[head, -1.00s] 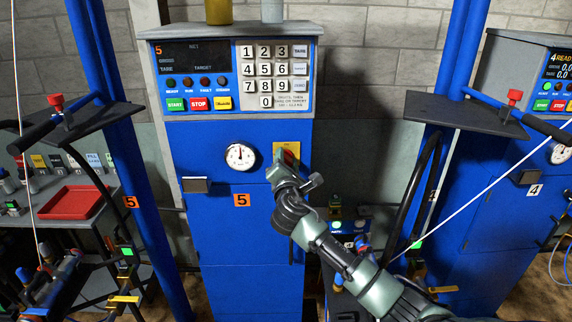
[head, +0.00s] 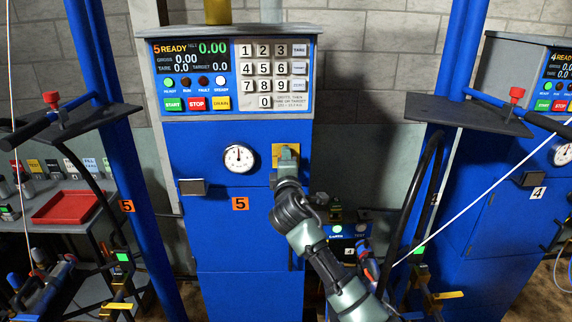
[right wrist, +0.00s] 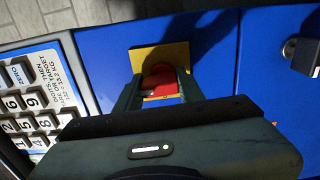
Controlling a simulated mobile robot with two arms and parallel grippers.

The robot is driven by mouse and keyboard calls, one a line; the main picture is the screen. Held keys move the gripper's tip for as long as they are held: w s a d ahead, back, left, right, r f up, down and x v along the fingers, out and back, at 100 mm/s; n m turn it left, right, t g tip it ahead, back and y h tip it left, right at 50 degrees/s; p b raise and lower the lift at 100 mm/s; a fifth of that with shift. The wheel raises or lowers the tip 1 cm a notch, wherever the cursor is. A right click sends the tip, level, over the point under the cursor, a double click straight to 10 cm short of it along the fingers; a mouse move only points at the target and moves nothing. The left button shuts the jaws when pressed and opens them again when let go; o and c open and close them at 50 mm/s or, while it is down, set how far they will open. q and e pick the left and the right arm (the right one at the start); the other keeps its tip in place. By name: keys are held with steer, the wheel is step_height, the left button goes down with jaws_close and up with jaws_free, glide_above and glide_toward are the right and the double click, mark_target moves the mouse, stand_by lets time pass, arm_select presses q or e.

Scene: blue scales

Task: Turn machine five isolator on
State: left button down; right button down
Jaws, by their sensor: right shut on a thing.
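The machine marked 5 is a blue cabinet (head: 240,255) in the middle of the head view. Its display (head: 188,57) is lit, reads "5 READY" with zeros, and a green ready lamp glows. The isolator has a yellow plate (head: 277,153) on the cabinet's right side; it also shows in the right wrist view (right wrist: 176,52) with a red knob (right wrist: 160,80). My right gripper (head: 287,155) covers the knob in the head view. In the right wrist view its fingers (right wrist: 160,90) are on both sides of the red knob, shut on it. My left gripper is not in view.
A round gauge (head: 239,158) and a keypad (head: 273,73) are on the same cabinet. Machine 4 (head: 510,200) stands at the right. Blue posts (head: 125,170) with dark shelves flank the cabinet. A red tray (head: 68,207) lies on the left table.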

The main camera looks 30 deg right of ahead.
steer(key=shift+f, duration=0.1)
stand_by(0.5)
steer(key=c, duration=0.9)
jaws_free()
steer(key=b+v, duration=0.1)
steer(key=v, duration=0.7)
steer(key=shift+d+b, duration=0.1)
steer(key=shift+b, duration=0.25)
